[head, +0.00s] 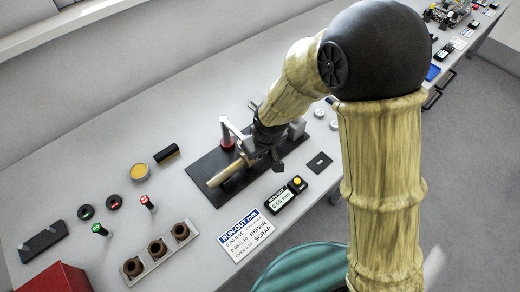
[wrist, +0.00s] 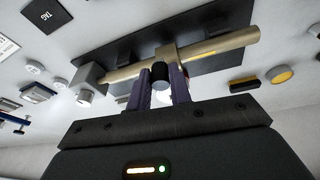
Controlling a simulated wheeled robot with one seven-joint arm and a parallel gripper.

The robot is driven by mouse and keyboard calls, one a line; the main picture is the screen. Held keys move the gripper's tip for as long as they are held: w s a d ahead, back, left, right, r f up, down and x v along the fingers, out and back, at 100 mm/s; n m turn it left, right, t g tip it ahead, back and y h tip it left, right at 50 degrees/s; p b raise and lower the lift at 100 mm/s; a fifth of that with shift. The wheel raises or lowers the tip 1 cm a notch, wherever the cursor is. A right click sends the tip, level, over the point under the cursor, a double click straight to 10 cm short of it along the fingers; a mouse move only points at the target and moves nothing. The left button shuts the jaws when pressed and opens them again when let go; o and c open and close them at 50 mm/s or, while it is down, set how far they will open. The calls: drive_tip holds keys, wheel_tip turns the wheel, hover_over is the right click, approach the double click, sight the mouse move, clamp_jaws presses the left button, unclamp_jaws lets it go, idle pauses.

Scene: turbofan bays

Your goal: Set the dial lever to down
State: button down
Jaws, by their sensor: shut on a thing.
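My gripper (wrist: 163,85) is shut on a short black cylinder (wrist: 160,72), which looks like the grip of the dial lever. Most of the lever is hidden behind the fingers, so its angle cannot be told. In the head view my gripper (head: 272,152) is over the black base plate (head: 203,172), beside a brass-coloured shaft (head: 222,176). The shaft (wrist: 218,43) also crosses the wrist view just beyond the fingers, with a grey block (wrist: 87,82) at one end. A pale post with an arm (head: 227,133) stands by the shaft.
A RUN-OUT readout box (head: 287,195) and a printed card (head: 245,233) lie in front of the plate. A tray with brown rings (head: 133,268), red (head: 147,202) and green (head: 99,229) stamps, a yellow-topped tin (head: 139,171) and a red box (head: 55,281) are to the left.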

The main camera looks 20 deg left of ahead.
drive_tip(key=shift+s+d+f, duration=0.2)
drive_tip(key=shift+d+f, duration=0.15)
drive_tip(key=c, duration=1.5)
unclamp_jaws()
drive_tip(key=shift+o, duration=1.1)
drive_tip(key=shift+w+a+r, duration=0.1)
drive_tip(key=shift+r, duration=0.05)
drive_tip(key=shift+r, duration=0.5)
drive_tip(key=b+v, duration=0.1)
drive_tip(key=v, duration=1.5)
drive_tip(key=shift+r, duration=0.2)
